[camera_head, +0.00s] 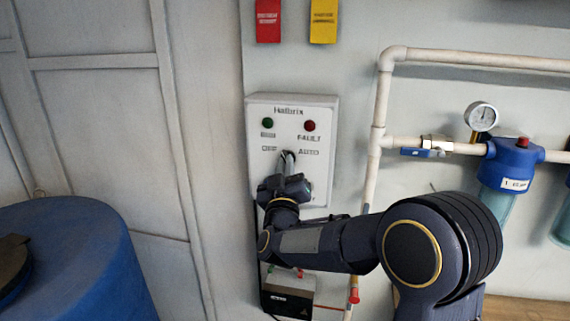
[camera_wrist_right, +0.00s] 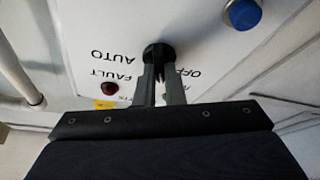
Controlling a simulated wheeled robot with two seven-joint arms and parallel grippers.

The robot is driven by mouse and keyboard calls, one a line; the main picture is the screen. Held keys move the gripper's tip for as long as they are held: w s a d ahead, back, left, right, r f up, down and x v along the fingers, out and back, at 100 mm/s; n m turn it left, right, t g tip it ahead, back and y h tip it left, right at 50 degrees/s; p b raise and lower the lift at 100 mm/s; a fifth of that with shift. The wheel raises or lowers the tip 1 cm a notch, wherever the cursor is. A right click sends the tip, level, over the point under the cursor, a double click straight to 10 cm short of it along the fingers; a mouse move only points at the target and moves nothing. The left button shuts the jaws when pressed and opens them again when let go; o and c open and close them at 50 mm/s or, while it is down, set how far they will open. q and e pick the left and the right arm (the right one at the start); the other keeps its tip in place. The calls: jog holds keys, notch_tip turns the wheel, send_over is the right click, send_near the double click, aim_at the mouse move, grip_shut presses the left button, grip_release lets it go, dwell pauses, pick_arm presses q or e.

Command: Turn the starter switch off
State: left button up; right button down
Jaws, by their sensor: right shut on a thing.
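The white starter box (camera_head: 265,194) is on the wall in the head view, with a green lamp (camera_head: 267,123) and a red lamp (camera_head: 309,126) labelled FAULT. Its black rotary switch (camera_wrist_right: 159,53) shows in the right wrist view between the AUTO and OFF labels. My right gripper (camera_head: 288,156) is at the box front, and in the wrist view its fingers (camera_wrist_right: 160,72) are shut on the switch knob. The gripper hides most of the switch in the head view, and the knob's exact angle is unclear. My left gripper is not in view.
A blue button (camera_wrist_right: 243,14) is on the box face near the switch. White pipes (camera_head: 378,130), a gauge (camera_head: 481,116) and blue filter housings (camera_head: 512,156) are to the right. A smaller box (camera_head: 289,299) is below. A blue tank (camera_head: 75,255) stands at left.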

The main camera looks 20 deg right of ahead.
jog(key=shift+n, duration=0.8)
jog(key=shift+y, duration=0.4)
jog(key=c, duration=1.5)
grip_release()
jog(key=b+v, duration=0.2)
jog(key=v, duration=0.5)
jog(key=shift+s+a+f, duration=0.15)
jog(key=shift+s, duration=0.2)
